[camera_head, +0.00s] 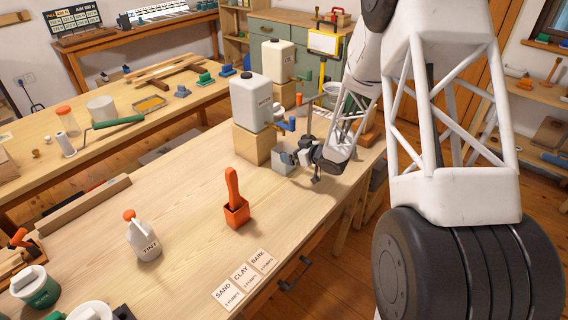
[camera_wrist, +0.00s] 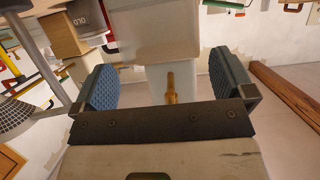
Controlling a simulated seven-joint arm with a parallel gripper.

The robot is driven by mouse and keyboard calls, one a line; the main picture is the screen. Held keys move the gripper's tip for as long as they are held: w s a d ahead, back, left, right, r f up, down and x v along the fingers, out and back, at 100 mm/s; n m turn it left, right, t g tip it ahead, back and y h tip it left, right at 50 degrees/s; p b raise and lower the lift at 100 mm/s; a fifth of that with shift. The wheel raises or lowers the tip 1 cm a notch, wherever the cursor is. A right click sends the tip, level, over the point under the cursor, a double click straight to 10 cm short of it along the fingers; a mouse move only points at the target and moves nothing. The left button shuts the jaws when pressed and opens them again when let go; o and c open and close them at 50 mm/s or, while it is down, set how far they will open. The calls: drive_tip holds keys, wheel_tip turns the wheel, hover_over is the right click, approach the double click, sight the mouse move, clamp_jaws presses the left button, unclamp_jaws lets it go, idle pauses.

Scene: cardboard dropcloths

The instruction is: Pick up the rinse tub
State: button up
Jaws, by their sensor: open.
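A small grey open box (camera_head: 281,162), which may be the rinse tub, stands on the workbench beside a wooden block. My gripper (camera_head: 306,166) is low over the bench just to its right, close to it; I cannot tell whether they touch. In the wrist view my gripper (camera_wrist: 166,84) is open, its two blue-padded fingers well apart. A pale, box-like body (camera_wrist: 150,75) with a brass-coloured peg lies beyond and between the fingers. I cannot tell for sure that this is the same box. No grip on anything shows.
A white lettered jug (camera_head: 251,103) sits on the wooden block (camera_head: 252,144), its blue tap near the grey box. A second white jug (camera_head: 278,58) stands behind. An orange holder (camera_head: 236,212), a TINT bottle (camera_head: 143,238) and labelled cards (camera_head: 242,279) are nearer.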

sight(277, 148)
idle(0.3)
drive_tip(key=shift+x, duration=2.6)
drive_tip(key=shift+a+r, duration=0.1)
drive_tip(key=c, duration=1.4)
